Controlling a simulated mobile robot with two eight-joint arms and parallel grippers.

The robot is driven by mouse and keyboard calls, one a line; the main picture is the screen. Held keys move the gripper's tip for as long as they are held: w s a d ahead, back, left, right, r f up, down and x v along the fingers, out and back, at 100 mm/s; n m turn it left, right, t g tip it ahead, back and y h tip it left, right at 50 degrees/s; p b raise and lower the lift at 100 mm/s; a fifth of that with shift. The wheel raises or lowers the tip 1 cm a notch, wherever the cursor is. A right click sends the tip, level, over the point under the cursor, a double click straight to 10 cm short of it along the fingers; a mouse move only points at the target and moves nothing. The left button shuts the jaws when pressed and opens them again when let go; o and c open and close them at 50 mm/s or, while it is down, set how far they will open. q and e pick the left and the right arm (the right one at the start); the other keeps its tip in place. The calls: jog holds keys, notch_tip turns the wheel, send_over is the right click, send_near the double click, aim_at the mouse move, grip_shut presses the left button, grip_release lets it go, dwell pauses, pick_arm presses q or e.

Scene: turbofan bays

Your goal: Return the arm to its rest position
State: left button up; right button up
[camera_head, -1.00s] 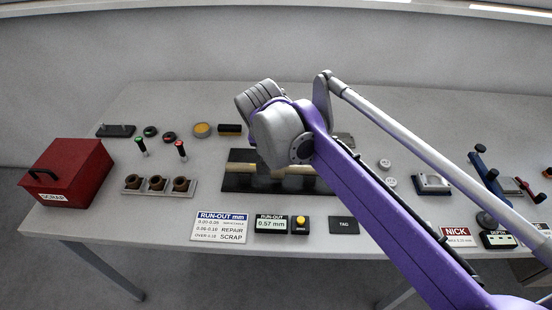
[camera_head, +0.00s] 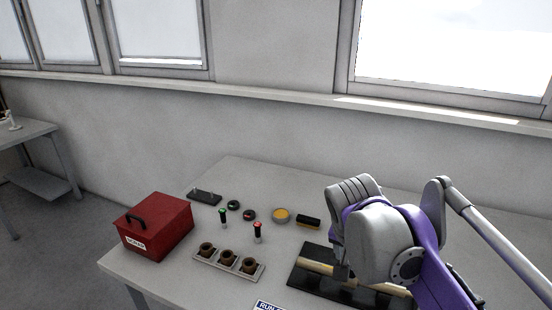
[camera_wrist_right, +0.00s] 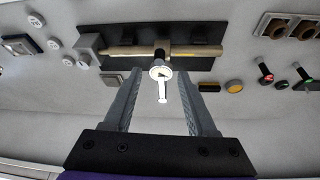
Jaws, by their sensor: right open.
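My right arm comes in from the right in the head view, its grey and purple wrist (camera_head: 375,240) above the black fixture (camera_head: 300,285). In the right wrist view my right gripper (camera_wrist_right: 162,80) is open, its two fingers apart. The fingers are hidden behind the wrist in the head view. My left gripper is in neither current view.
A red scrap box (camera_head: 155,225) stands at the table's left end. A windowed wall runs behind.

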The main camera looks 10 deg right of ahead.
jog(key=s+a+f+n+t+y, duration=0.1)
jog(key=s+f+n, duration=0.3)
jog(key=s+f, duration=0.4)
jog(key=s+a+f+n+t+y+p, duration=0.1)
jog(key=s+a+f+n+y, duration=0.1)
jog(key=s+f, duration=0.5)
notch_tip(320, 180, down, 4)
jog(key=a+n, duration=0.1)
jog(key=a, duration=0.1)
jog(key=shift+s+a+f+n, duration=0.15)
jog(key=shift+s+a+n, duration=0.2)
jog(key=shift+n, duration=0.05)
jog(key=shift+d, duration=0.1)
